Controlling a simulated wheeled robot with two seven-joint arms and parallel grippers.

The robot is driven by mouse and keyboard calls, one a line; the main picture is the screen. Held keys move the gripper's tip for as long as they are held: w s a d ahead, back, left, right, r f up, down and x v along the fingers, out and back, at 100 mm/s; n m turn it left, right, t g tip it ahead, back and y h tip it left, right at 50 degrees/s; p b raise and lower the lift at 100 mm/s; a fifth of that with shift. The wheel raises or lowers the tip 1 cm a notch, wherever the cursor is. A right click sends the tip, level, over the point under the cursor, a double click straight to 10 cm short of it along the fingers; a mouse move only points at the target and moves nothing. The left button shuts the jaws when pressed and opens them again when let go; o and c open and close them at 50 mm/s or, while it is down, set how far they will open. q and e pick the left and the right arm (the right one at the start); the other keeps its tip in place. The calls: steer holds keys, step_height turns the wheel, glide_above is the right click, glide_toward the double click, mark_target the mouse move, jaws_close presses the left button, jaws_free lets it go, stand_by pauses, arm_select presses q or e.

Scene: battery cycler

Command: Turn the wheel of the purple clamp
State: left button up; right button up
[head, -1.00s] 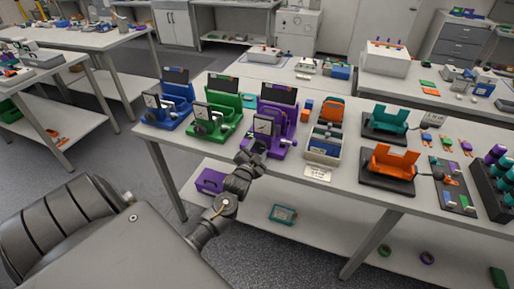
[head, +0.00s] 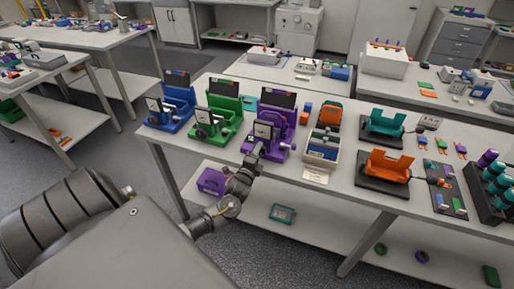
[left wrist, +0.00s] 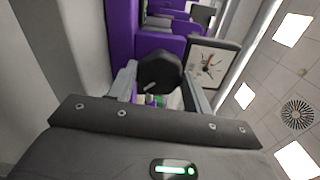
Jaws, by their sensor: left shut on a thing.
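The purple clamp (head: 281,138) stands on the bench, rightmost of three similar clamps. It also shows in the left wrist view (left wrist: 120,32), tipped sideways. Its dark round wheel (left wrist: 160,71) sits between the fingers of my left gripper (left wrist: 160,92). The gripper is shut on the wheel, one finger at each side. A square dial (left wrist: 209,66) with a dark frame is beside the wheel. In the head view my left gripper (head: 252,156) is at the front of the purple clamp and hides most of the wheel. My right gripper is not in view.
A green clamp (head: 222,117) and a blue clamp (head: 176,105) stand to the left. A bin with blue items (head: 322,147) is close on the right, with orange (head: 390,163) and teal (head: 385,121) holders beyond. A purple box (head: 211,181) lies on the lower shelf.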

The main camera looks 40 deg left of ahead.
arm_select(q)
steer(key=m+p, duration=0.3)
steer(key=m, duration=0.3)
steer(key=shift+r+m, duration=0.15)
steer(key=shift+m, duration=0.15)
steer(key=m+p, duration=0.2)
steer(key=m, duration=0.2)
steer(key=shift+m, duration=0.7)
steer(key=o, duration=1)
steer(key=shift+c, duration=0.2)
steer(key=b+v, duration=0.1)
steer(key=v, duration=0.9)
steer(key=shift+s, duration=0.35)
steer(key=shift+d, duration=0.15)
